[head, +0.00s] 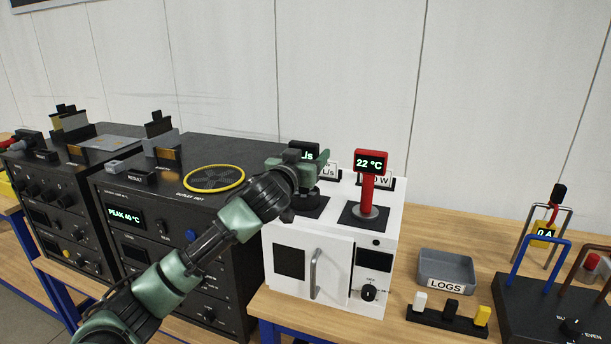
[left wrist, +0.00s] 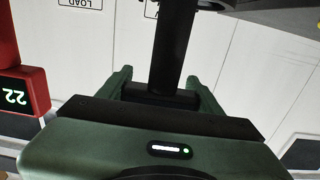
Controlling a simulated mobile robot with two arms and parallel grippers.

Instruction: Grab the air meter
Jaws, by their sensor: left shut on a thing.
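My right gripper is not in view.
A red thermometer (head: 371,161) reading 22 °C stands just right of the air meter on the white cabinet (head: 340,228). Black racks (head: 180,190) are at left. A grey LOGS tray (head: 446,268) and a switch strip (head: 446,319) lie on the wooden bench at right.

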